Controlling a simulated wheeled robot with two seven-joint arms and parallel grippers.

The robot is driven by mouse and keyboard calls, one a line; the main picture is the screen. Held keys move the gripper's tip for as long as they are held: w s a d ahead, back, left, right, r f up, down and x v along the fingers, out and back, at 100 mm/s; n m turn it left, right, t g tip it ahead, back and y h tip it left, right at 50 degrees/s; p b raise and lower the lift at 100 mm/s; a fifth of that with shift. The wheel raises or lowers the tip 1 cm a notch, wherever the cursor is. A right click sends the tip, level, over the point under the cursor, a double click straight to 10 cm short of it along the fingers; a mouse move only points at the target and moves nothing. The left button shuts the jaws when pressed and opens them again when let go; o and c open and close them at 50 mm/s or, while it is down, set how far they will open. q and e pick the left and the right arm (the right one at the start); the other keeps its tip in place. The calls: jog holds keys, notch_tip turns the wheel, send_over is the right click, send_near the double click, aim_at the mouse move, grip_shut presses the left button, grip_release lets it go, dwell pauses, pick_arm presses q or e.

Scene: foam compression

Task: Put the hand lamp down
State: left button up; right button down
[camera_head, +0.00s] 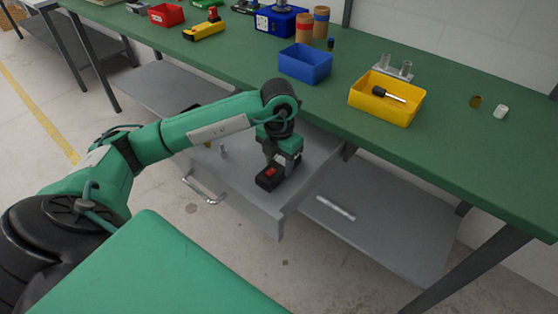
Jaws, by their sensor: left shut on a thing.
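My left gripper (279,162) points down over the open grey drawer (228,185) under the workbench. It is shut on a black, boxy thing with a red patch on top, which I take for the hand lamp (268,181). The lamp is near the drawer's front right corner. I cannot tell whether it touches the drawer floor or hangs just above it. The fingers hide its far end. My right gripper is not in view.
Small items (223,150) lie in the drawer's left part, partly behind my arm. On the green bench (455,165) stand a blue bin (305,64), a yellow bin (384,108) with a screwdriver, and several tools. A grey shelf (385,220) lies below.

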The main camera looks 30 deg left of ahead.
aim_at(279, 165)
pick_arm(q)
jog(key=shift+f, duration=0.1)
jog(key=o, duration=1.1)
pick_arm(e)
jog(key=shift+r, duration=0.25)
pick_arm(q)
notch_tip(279, 165, up, 12)
jog(key=shift+r, duration=0.15)
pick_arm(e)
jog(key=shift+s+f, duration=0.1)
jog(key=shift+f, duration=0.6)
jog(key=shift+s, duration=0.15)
pick_arm(q)
jog(key=shift+d, duration=0.1)
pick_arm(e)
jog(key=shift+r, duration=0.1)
